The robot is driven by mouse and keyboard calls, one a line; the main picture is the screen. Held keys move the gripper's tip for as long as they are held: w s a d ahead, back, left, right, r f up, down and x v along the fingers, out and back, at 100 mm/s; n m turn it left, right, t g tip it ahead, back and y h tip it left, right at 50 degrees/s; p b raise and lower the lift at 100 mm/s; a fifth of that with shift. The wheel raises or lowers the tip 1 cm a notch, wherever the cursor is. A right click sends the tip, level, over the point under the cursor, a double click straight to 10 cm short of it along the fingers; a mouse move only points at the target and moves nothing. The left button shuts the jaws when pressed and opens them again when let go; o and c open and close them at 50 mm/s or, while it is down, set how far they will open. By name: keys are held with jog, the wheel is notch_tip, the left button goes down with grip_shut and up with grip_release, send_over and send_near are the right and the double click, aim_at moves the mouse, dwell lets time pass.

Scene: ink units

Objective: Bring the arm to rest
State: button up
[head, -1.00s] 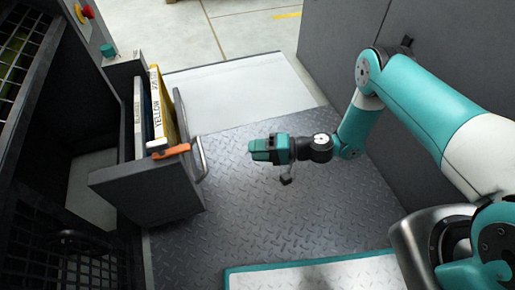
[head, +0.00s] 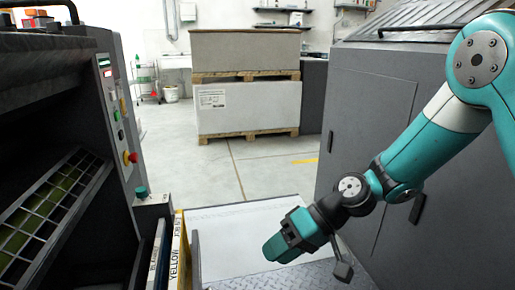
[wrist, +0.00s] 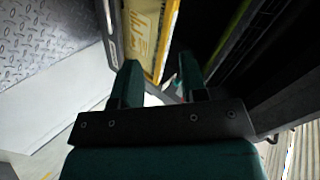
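My gripper (head: 280,248) is in the lower middle of the head view, to the right of the open drawer and apart from it. In the wrist view its two teal fingers (wrist: 158,72) stand apart with a gap between them, and I see nothing held. A yellow unit (head: 180,250) marked YELLOW stands upright in the drawer, beside a paler one (head: 155,255). The yellow unit also shows in the wrist view (wrist: 152,30), beyond the fingers. The lower part of the drawer is cut off in the head view.
A dark press with a control panel (head: 118,115) stands at left, and a grey cabinet (head: 370,120) at right, close to my arm. Pallets with boxes (head: 248,108) stand at the back. The floor (head: 205,170) between is clear.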

jog(key=s+d+r+t+h+p, duration=0.1)
jog(key=s+d+r+h+p, duration=0.15)
jog(key=s+d+r, duration=0.45)
jog(key=s+d+r+t+h+p, duration=0.1)
jog(key=s+d+r+h, duration=0.25)
jog(key=s+r, duration=0.65)
notch_tip(320, 180, up, 36)
jog(key=p, duration=3.6)
jog(key=shift+s+f+n, duration=0.15)
jog(key=shift+n, duration=0.15)
